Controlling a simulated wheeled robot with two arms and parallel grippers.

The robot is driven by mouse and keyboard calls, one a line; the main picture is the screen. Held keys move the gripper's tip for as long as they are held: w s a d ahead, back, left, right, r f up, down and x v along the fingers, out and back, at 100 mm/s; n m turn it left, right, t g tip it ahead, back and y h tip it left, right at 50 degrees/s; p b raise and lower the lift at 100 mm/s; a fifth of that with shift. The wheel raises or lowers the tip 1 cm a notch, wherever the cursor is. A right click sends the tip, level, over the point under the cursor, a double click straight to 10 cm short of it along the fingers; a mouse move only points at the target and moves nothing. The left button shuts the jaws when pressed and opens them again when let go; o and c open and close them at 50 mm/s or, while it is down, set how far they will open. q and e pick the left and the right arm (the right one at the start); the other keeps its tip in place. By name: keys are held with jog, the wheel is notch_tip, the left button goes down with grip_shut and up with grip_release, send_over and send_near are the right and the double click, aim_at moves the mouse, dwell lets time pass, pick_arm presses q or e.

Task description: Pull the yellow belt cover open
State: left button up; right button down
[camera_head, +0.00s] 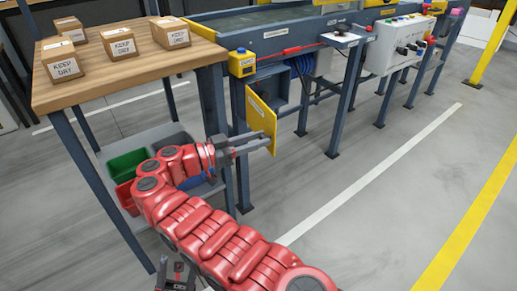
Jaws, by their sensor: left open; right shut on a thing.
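The yellow belt cover (259,118) stands swung out from the frame under the near end of the conveyor, with the dark blue-grey opening behind it exposed. My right gripper (265,143) is at the cover's lower right edge, shut on it; the exact grip spot is small and partly hidden by the fingers. My red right arm runs from the bottom of the view up to it. My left gripper (176,284) is low at the bottom edge, only partly in view, open and away from the cover.
A wooden-topped table (110,84) with several "KEEP DRY" boxes (120,43) stands at left. Green (126,164) and grey bins sit below it, close to my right arm. The conveyor (270,45) with a control box (402,44) runs along the back. Floor at right is clear.

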jog(key=shift+a+r, duration=0.15)
jog(key=shift+a, duration=0.15)
jog(key=c, duration=0.6)
grip_release()
jog(key=shift+d, duration=0.1)
